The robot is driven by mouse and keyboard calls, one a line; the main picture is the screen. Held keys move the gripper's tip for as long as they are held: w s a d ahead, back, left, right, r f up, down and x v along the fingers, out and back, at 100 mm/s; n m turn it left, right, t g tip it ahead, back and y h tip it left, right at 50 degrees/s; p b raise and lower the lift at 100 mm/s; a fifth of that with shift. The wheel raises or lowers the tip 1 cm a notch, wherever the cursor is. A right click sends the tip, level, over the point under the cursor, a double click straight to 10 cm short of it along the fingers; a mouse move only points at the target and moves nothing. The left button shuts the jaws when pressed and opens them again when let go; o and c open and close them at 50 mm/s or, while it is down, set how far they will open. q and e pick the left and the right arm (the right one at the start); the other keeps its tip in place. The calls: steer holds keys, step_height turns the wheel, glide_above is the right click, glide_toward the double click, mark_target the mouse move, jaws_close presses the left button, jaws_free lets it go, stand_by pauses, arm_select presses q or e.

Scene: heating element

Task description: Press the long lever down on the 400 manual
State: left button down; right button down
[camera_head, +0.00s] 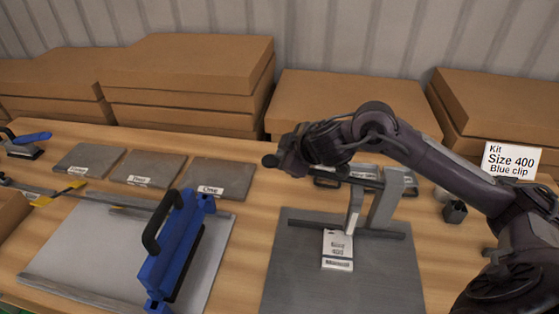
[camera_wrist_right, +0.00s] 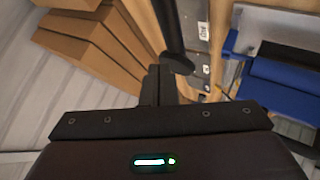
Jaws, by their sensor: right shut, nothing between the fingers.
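The 400 manual is a grey press (camera_head: 383,208) on a dark grey plate, with a white label at its front. Its long dark lever (camera_head: 350,179) points left from the top of the press, about level, and ends in a round knob (camera_head: 270,160). My right gripper (camera_head: 292,168) is shut and empty at the lever's knob end, partly hiding the lever. In the wrist view the shut fingers (camera_wrist_right: 160,84) are right beside the lever (camera_wrist_right: 172,32) and its disc-shaped end (camera_wrist_right: 178,65); I cannot tell whether they touch. My left gripper is not in view.
A blue clamp tool (camera_head: 175,250) with a black handle stands on a light plate at the left. Several grey labelled slabs (camera_head: 222,178) lie behind it. Cardboard boxes (camera_head: 190,65) line the back. A kit sign (camera_head: 511,160) stands at the right.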

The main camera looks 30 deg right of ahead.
steer(key=shift+a+f+b, duration=0.2)
steer(key=shift+f+b, duration=1.8)
steer(key=shift+f, duration=0.85)
stand_by(2.1)
stand_by(0.5)
steer(key=shift+d+r+p, duration=0.15)
steer(key=shift+r+p, duration=1.5)
steer(key=shift+p, duration=0.1)
steer(key=shift+d+r+p, duration=0.1)
steer(key=shift+r+p, duration=1.5)
steer(key=shift+p, duration=0.1)
steer(key=r+p, duration=0.5)
steer(key=shift+s+d, duration=0.15)
steer(key=shift+d, duration=0.05)
